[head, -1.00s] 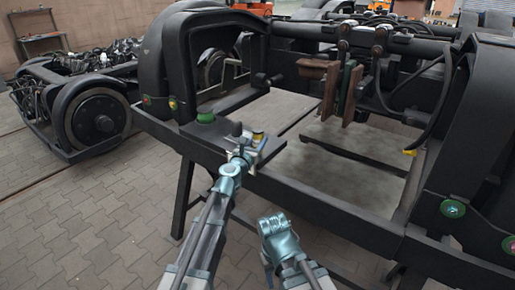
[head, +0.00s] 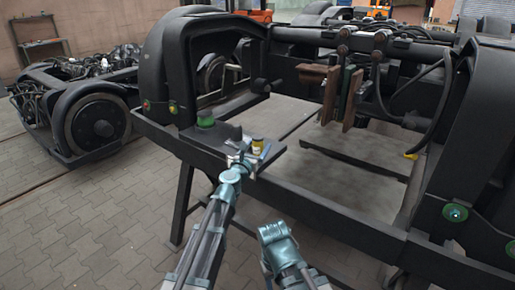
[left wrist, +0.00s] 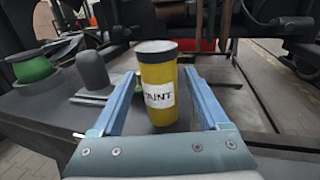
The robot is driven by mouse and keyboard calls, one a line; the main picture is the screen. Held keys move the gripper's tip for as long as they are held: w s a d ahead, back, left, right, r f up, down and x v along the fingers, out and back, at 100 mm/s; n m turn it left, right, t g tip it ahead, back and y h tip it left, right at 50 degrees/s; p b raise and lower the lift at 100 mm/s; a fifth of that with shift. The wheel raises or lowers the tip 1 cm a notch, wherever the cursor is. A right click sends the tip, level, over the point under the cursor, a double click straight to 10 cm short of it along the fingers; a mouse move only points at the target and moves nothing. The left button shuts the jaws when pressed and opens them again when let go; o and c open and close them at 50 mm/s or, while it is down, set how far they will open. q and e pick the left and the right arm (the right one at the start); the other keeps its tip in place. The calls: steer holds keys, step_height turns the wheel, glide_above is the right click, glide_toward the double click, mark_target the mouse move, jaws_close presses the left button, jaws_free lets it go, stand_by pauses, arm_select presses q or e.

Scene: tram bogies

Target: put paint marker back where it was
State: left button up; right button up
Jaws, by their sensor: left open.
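The paint marker (left wrist: 158,88) is a yellow cylinder with a dark top and a white label reading "PAINT". It stands upright on a dark plate (left wrist: 45,110) fixed to the bogie frame, and shows small in the head view (head: 257,144). My left gripper (head: 252,156) is open at the plate's front edge. In the left wrist view its two blue fingers (left wrist: 165,100) lie one on each side of the marker, with a gap visible on both sides. My right arm's end (head: 277,232) hangs low in front of the frame; its fingers cannot be made out.
A green round part (head: 205,119) and a dark grey rounded peg (left wrist: 93,70) stand on the plate left of the marker. The black bogie frame (head: 300,208) runs across in front of me. Another bogie (head: 92,120) is at the left. The paved floor (head: 80,225) is clear.

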arm_select(q)
steer(key=shift+r, duration=0.2)
steer(key=v, duration=1.2)
steer(key=shift+f, duration=0.1)
